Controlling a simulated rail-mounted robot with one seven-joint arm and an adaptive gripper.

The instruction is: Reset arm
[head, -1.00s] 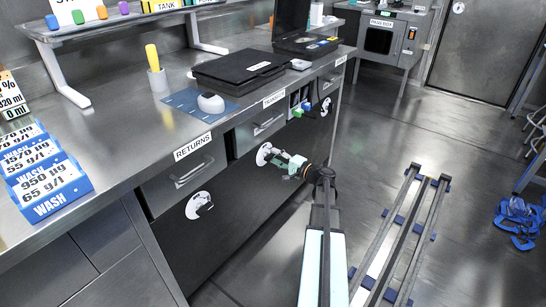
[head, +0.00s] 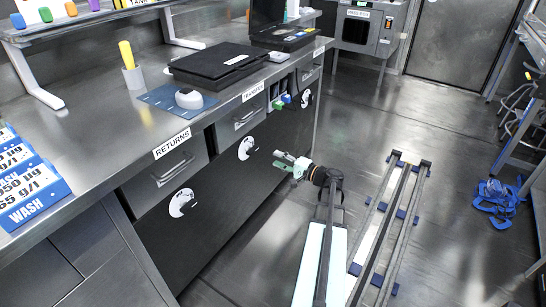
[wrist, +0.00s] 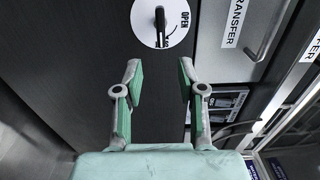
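My gripper (head: 283,165) is at the end of my arm, in front of the dark lower panels of the bench (head: 120,130). In the wrist view my gripper (wrist: 158,90) has its two green-padded fingers spread wide with nothing between them. Beyond the fingertips is a round white dial (wrist: 160,22) with a black handle and the word OPEN. A drawer front labelled TRANSFER (wrist: 240,30) is to its right. In the head view the gripper is apart from the bench front.
A RETURNS drawer (head: 170,170) and a white dial (head: 183,203) are on the bench front. A black case (head: 220,63) and a blue mat (head: 165,100) lie on top. Rails (head: 395,220) run along the floor. Blue straps (head: 497,200) lie at right.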

